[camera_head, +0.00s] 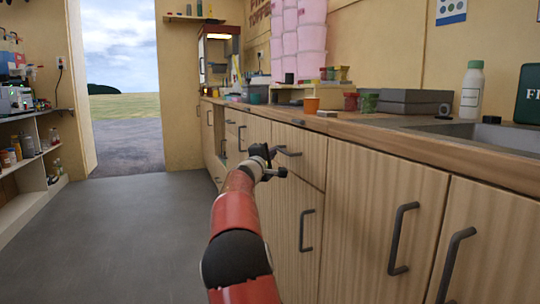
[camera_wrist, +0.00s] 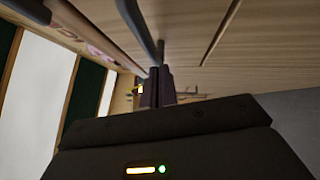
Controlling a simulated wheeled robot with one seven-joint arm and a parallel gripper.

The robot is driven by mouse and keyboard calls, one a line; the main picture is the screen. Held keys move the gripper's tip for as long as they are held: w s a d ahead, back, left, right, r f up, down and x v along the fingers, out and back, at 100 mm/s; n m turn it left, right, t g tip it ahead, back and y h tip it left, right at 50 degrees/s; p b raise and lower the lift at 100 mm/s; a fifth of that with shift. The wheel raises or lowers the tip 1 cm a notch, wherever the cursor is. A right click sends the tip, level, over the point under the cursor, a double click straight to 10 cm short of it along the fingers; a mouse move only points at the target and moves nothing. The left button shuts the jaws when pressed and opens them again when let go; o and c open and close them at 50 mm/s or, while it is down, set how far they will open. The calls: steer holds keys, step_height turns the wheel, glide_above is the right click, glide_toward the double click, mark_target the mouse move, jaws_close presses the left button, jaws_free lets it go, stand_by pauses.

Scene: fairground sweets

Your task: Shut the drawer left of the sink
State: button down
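The wooden drawer (camera_head: 308,148) left of the sink (camera_head: 490,134) has a dark bar handle (camera_head: 289,152). Its front looks about flush with the cabinet, but a small gap cannot be ruled out. My gripper (camera_head: 277,163) is in front of the drawer's left part, close to the handle. In the wrist view its dark fingers (camera_wrist: 156,88) lie close together and look shut, with nothing visible between them. A dark bar (camera_wrist: 138,28) and pale wood lie just beyond the fingertips. Whether they touch the bar cannot be told.
Cupboard doors with upright handles (camera_head: 402,238) line the right side. The worktop (camera_head: 400,138) holds an orange cup (camera_head: 311,105), grey boxes (camera_head: 405,100) and a white bottle (camera_head: 472,90). The grey floor (camera_head: 110,230) is clear to the left, towards an open doorway.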

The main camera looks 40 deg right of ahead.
steer(key=w+a+b+v, duration=0.1)
steer(key=w+b+v, duration=0.1)
steer(key=v, duration=1)
steer(key=shift+a, duration=0.45)
steer(key=s+a+f+m+g+y, duration=0.2)
steer(key=s+f+m, duration=0.1)
steer(key=s, duration=0.3)
steer(key=s+a+f+m+g+y, duration=0.1)
steer(key=s+a+f+m+y, duration=0.2)
steer(key=s, duration=0.4)
steer(key=s+a+f+m+y, duration=0.1)
steer(key=s+a+f+y, duration=0.6)
steer(key=s+a, duration=0.55)
steer(key=s+a+f+y, duration=0.5)
steer(key=s+a+f, duration=0.55)
steer(key=a, duration=0.25)
step_height(320, 180, up, 14)
steer(key=s+g+p, duration=0.1)
steer(key=p, duration=1.2)
steer(key=shift+s+a, duration=0.3)
steer(key=shift+s, duration=0.05)
